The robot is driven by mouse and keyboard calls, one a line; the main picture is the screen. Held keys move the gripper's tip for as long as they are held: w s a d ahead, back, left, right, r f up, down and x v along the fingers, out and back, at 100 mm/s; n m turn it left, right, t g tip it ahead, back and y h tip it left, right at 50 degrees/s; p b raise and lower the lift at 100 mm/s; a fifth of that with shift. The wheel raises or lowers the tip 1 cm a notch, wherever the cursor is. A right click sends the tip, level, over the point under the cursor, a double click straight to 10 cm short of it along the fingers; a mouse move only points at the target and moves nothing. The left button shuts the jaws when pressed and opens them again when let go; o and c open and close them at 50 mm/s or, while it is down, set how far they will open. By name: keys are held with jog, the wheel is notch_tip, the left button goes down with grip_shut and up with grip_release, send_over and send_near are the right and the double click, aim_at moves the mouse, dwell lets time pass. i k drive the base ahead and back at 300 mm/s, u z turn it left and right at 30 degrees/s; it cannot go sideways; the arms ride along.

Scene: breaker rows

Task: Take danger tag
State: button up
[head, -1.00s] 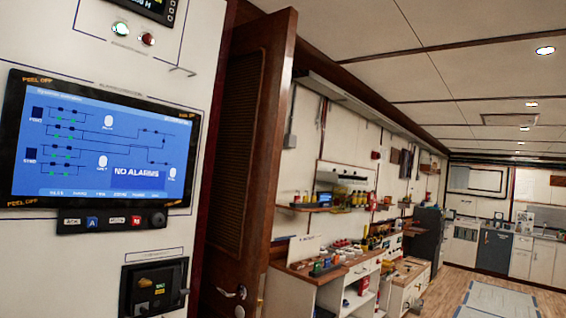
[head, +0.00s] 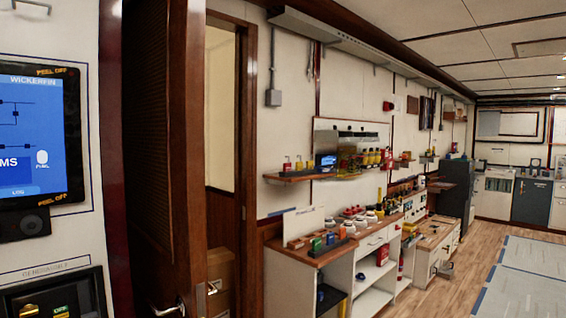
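No danger tag can be made out for certain in the head view. Small red, yellow and other coloured items stand on a wall shelf (head: 312,176) and on a wooden-topped bench (head: 320,256) below it, right of the open door. They are too small to tell whether any is a tag. A white card or sign (head: 303,223) stands at the back of the bench. My gripper does not show.
A wooden door (head: 170,150) stands open close by, with a doorway behind it. A panel with a blue screen (head: 35,145) is at the left edge. Wood floor (head: 455,285) lies clear right of the benches. Grey mats (head: 520,285) lie at far right.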

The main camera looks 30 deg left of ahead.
aim_at(287, 166)
jog(key=z, duration=0.05)
jog(key=i, duration=2.75)
jog(key=z, duration=0.45)
jog(key=k, duration=0.15)
jog(key=u, duration=3)
